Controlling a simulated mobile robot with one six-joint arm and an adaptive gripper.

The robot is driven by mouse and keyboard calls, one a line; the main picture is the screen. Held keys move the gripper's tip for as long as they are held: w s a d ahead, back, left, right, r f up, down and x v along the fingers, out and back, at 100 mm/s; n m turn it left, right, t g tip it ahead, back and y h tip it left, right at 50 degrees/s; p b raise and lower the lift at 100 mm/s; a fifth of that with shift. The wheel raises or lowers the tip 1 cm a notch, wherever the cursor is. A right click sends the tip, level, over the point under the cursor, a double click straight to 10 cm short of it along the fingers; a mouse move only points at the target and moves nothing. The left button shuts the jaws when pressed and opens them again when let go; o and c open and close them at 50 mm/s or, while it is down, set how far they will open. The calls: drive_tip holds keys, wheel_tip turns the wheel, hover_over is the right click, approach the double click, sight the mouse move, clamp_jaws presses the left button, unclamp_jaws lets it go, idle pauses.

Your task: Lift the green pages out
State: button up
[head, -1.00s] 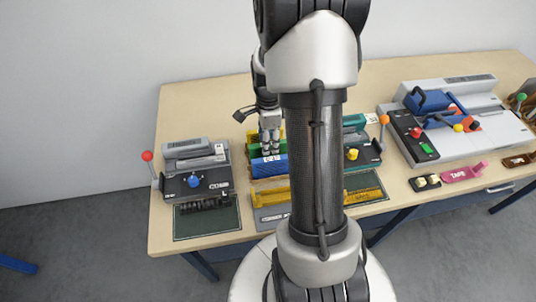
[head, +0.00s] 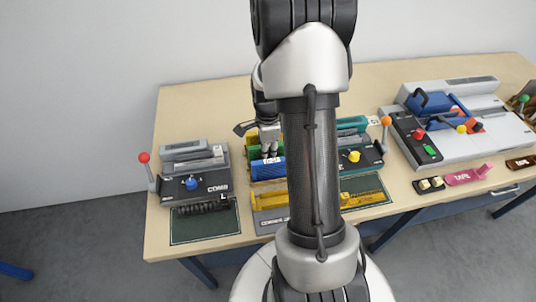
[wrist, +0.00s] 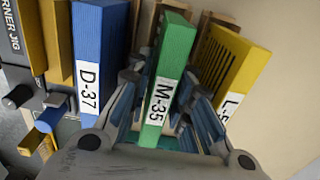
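The green pages (wrist: 172,60), a block labelled M-35, stand upright between a blue block (wrist: 95,60) labelled D-37 and a yellow block (wrist: 235,65) in the wrist view. My gripper (wrist: 168,95) is open, with one finger on each side of the green block. I cannot tell whether either finger touches it. In the head view my gripper (head: 270,149) points down over the row. The green pages (head: 256,153) show only partly there, behind the blue block (head: 268,169) and beside my fingers.
The blocks stand close on both sides of my fingers. A corner jig (head: 268,218) stands in front, partly hidden by my arm. A dark grey machine (head: 197,186) with a red-knobbed lever is at left. A teal machine (head: 352,142) and a larger grey machine (head: 470,125) are at right.

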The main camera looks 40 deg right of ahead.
clamp_jaws()
drive_tip(key=shift+r, duration=0.15)
